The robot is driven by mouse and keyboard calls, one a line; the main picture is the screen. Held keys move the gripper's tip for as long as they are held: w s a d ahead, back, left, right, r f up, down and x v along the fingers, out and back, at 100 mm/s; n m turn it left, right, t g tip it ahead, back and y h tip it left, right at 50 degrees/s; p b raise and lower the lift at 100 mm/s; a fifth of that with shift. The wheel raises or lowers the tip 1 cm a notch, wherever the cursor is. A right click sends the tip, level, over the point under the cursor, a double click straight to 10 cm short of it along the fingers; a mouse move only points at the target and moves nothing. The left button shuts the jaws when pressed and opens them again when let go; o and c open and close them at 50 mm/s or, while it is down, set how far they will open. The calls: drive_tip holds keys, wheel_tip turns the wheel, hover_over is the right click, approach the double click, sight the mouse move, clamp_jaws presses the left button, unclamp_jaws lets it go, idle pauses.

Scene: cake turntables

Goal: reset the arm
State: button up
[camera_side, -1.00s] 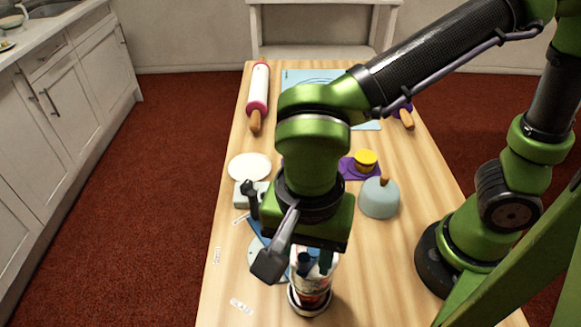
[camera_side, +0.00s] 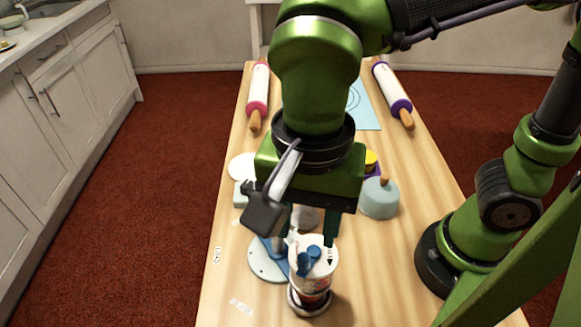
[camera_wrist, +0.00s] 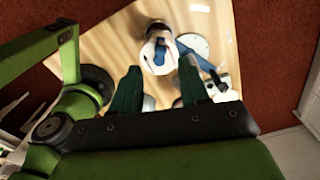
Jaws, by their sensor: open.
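My gripper (camera_side: 308,225) is open and empty in the side view, its left finger partly hidden by the wrist camera. It hangs just above and behind a white container (camera_side: 318,284) holding blue-topped items (camera_side: 308,258), near the front of the table. In the wrist view the two dark green fingers of my gripper (camera_wrist: 160,80) are spread apart with nothing between their tips. The container (camera_wrist: 158,55) shows there beyond the fingertips, apart from them.
On the wooden table (camera_side: 400,250), a pale round turntable (camera_side: 266,266) stands left of the container. A grey-blue dome (camera_side: 379,198) with a wooden knob is at right. Two rolling pins (camera_side: 258,92) (camera_side: 392,93) lie farther back.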

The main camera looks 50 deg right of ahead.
drive_tip(key=shift+w+a+f+n, duration=0.1)
drive_tip(key=shift+a+f+n, duration=0.05)
drive_tip(key=shift+n, duration=0.85)
drive_tip(key=w+d+n+t+y, duration=0.1)
drive_tip(key=w+d+n+t, duration=0.2)
drive_tip(key=d, duration=0.9)
drive_tip(key=w+d+n+t+y, duration=0.1)
drive_tip(key=w+d+n+t, duration=0.2)
drive_tip(key=d, duration=1)
drive_tip(key=shift+w+r+t, duration=0.3)
drive_tip(key=shift+t, duration=0.3)
